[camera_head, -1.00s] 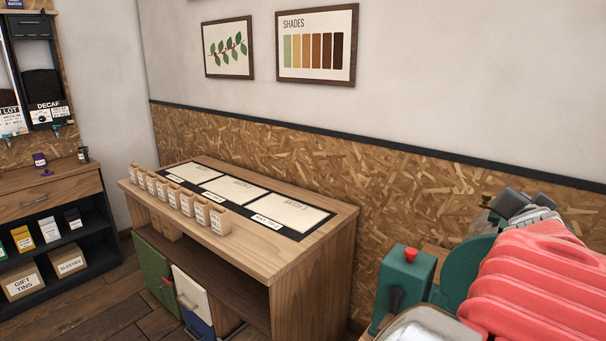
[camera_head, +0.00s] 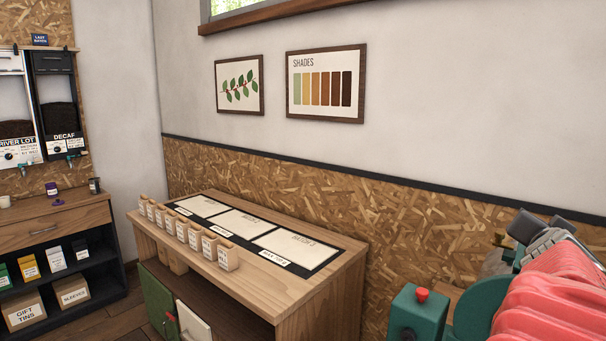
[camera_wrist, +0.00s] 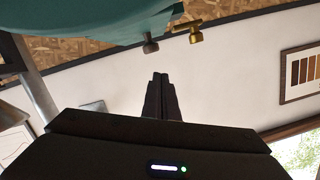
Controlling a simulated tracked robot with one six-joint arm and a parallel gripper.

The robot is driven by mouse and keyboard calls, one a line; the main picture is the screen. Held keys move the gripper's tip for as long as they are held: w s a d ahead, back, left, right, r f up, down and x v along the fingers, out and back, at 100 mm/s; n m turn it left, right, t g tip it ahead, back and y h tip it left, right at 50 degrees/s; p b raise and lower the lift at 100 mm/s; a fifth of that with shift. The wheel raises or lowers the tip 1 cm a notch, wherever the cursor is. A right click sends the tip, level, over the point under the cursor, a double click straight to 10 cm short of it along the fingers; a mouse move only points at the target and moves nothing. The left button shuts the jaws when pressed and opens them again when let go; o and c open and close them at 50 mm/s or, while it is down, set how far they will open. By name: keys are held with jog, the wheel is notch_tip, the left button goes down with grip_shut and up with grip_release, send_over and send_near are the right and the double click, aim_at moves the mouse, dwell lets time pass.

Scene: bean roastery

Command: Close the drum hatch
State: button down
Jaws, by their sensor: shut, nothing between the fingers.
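My gripper (camera_wrist: 161,76) is in the middle of the wrist view, its dark fingers together and empty. The wrist picture is upside down. A teal curved body (camera_wrist: 95,22) fills the top of that view, apart from my fingertips in the picture. A brass handle-like fitting (camera_wrist: 195,31) and a small grey-brown knob (camera_wrist: 150,46) stick out from its edge. In the head view a round teal part (camera_head: 478,308) shows at the lower right, mostly covered. I cannot tell which part is the drum hatch, or whether it is open.
A teal box with a red button (camera_head: 421,296) stands at the lower right. A wooden table (camera_head: 315,285) with a row of small labelled boxes (camera_head: 190,236) is left of it. Shelves (camera_head: 60,235) stand at far left. Wall pictures (camera_head: 326,84) hang behind.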

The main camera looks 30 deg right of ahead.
notch_tip(320, 180, up, 7)
dwell(1.3)
dwell(0.6)
jog(key=w+a+r+n+t+y, duration=0.1)
jog(key=w+a+n+t+y, duration=0.2)
jog(key=w+a, duration=0.85)
jog(key=w+a+r+n+t, duration=0.25)
jog(key=w+a+n, duration=0.45)
jog(key=w, duration=0.7)
jog(key=s+a+f+n+g+y, duration=0.2)
jog(key=s+a+f+y, duration=0.2)
jog(key=a+f, duration=0.6)
jog(key=s+a+f+n+g+y, duration=0.2)
jog(key=s+a+f, duration=0.4)
jog(key=a+f, duration=0.5)
jog(key=s+a+f+n+g+y, duration=0.2)
jog(key=s+a+f+n+y, duration=0.2)
jog(key=a+f, duration=0.7)
jog(key=s+a+y, duration=0.1)
jog(key=a, duration=0.5)
jog(key=shift+s+y, duration=0.15)
jog(key=shift+y, duration=0.25)
